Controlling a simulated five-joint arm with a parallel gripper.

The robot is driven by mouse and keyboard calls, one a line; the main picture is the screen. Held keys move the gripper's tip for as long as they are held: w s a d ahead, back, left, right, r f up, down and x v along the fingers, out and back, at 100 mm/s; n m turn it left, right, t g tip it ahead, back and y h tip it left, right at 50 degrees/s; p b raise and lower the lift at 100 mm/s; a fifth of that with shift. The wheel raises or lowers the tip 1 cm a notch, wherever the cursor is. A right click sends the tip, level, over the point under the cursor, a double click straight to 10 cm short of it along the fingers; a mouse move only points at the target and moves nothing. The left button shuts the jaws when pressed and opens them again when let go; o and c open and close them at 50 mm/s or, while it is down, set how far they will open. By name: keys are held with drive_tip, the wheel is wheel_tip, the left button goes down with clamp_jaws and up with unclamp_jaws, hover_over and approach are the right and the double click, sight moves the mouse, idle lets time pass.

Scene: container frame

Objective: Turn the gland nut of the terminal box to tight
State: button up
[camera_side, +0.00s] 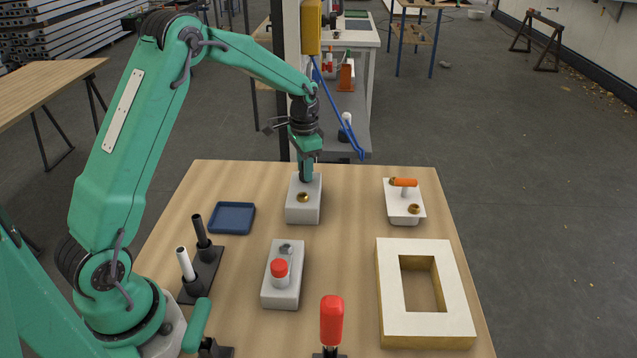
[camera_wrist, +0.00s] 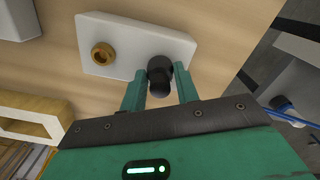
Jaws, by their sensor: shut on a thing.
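The terminal box (camera_side: 304,212) is a pale grey block on the wooden table, and it also shows in the wrist view (camera_wrist: 130,30). A brass round fitting (camera_side: 303,197) sits on its top; it also shows in the wrist view (camera_wrist: 103,54). At the box's far end is a black round gland nut (camera_wrist: 159,68). My gripper (camera_side: 305,176) points down over that end, its fingers on both sides of the black nut, shut on it. In the side view the fingers mostly hide the nut. Whether it is tight cannot be told.
A blue tray (camera_side: 232,217) and a rack with a white and a black tube (camera_side: 203,257) are left. A block with a red-capped part (camera_side: 281,272) is in front. A white block with an orange handle (camera_side: 404,183) and a hollow frame (camera_side: 425,332) are right.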

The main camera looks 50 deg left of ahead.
drive_tip(key=m, duration=0.4)
drive_tip(key=shift+r, duration=0.1)
drive_tip(key=shift+m, duration=0.3)
drive_tip(key=o, duration=1)
drive_tip(key=shift+r, duration=3.9)
drive_tip(key=shift+r, duration=0.1)
